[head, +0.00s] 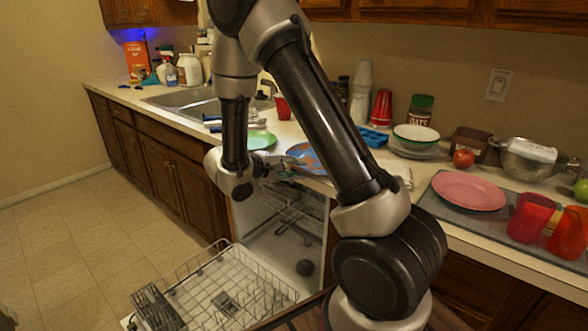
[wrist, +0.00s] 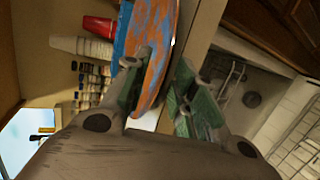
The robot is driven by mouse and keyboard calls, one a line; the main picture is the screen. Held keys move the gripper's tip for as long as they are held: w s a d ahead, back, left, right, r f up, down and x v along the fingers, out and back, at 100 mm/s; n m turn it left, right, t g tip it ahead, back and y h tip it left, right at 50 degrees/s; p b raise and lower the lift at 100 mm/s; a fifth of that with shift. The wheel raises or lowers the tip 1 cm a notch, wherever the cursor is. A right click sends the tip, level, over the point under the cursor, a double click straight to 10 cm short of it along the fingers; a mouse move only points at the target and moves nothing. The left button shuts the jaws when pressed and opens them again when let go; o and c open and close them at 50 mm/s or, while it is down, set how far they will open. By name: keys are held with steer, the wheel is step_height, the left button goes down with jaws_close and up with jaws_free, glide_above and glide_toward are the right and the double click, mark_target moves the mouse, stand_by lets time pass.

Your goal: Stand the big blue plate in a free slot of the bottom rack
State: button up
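The big blue plate (head: 304,156), patterned with orange, lies at the front edge of the counter above the open dishwasher. In the wrist view the plate (wrist: 156,50) reaches in between my fingers. My gripper (head: 272,168) is at its near left rim. The fingers (wrist: 160,90) are apart, one on each side of the rim, with a gap showing beside the plate. The bottom rack (head: 220,290) is pulled out low over the lowered door. It looks mostly empty, with a small basket in it.
A green plate (head: 260,140) lies left of the blue plate, near the sink (head: 185,98). A blue tray (head: 373,137), stacked bowls (head: 416,135) and a pink plate (head: 469,191) are to the right. Red cups (head: 528,217) stand at the far right. The floor at left is clear.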

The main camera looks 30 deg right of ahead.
steer(key=v, duration=1.2)
steer(key=s+d+r+m+g+y, duration=0.3)
steer(key=s+d+r+y, duration=0.5)
steer(key=s, duration=0.6)
steer(key=s+a+r+t+y, duration=0.1)
steer(key=s+r+t+y, duration=0.4)
steer(key=s, duration=0.5)
steer(key=shift+r+n+y, duration=0.3)
steer(key=shift+r+y, duration=0.05)
steer(key=shift+y, duration=0.05)
steer(key=shift+s, duration=0.1)
